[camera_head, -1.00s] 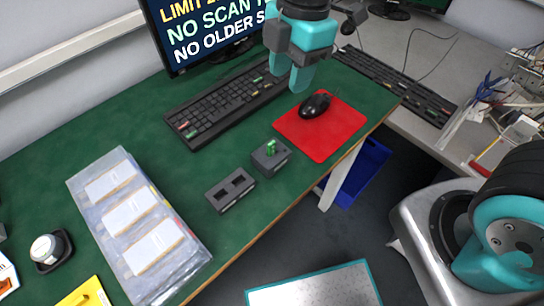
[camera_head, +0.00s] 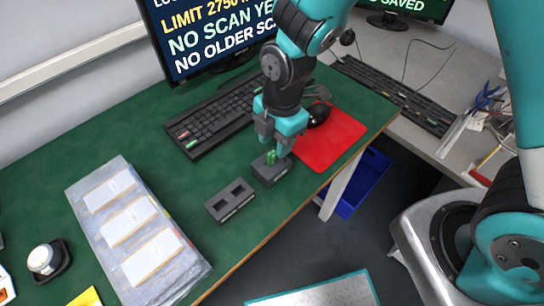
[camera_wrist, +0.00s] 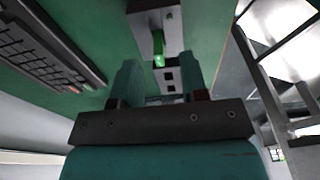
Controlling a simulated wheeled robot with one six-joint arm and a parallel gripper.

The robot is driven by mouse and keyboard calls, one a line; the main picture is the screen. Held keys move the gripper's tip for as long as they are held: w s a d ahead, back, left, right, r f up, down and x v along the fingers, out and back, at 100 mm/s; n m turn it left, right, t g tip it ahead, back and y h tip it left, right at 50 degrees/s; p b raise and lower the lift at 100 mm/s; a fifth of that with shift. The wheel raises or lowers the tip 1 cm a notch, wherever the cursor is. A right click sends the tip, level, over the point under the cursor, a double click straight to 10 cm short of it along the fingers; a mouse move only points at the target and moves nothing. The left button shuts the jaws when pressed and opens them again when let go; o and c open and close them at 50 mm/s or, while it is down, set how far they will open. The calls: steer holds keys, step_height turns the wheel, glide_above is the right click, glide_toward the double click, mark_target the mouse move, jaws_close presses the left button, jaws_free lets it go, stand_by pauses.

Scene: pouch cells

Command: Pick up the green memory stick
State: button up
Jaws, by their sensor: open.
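The green memory stick (camera_head: 270,157) stands upright in a small dark grey block (camera_head: 271,172) on the green table mat. In the wrist view the stick (camera_wrist: 158,48) shows beyond the fingertips, near the middle between them. My gripper (camera_head: 279,143) is open and empty, pointing down just above the block. In the wrist view its two teal fingers (camera_wrist: 158,78) are spread apart. In the head view the fingers come close to the stick and partly cover the space around it; I cannot tell whether they touch it.
A red mouse pad (camera_head: 335,143) with a black mouse (camera_head: 318,115) is to the right. A keyboard (camera_head: 212,121) and monitor (camera_head: 215,40) stand behind. A clear case (camera_head: 150,285) is at left.

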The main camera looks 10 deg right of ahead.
mark_target(271, 152)
steer(key=f, duration=0.2)
steer(key=a+f, duration=0.1)
steer(key=f, duration=0.1)
steer(key=shift+s, duration=0.2)
jaws_close()
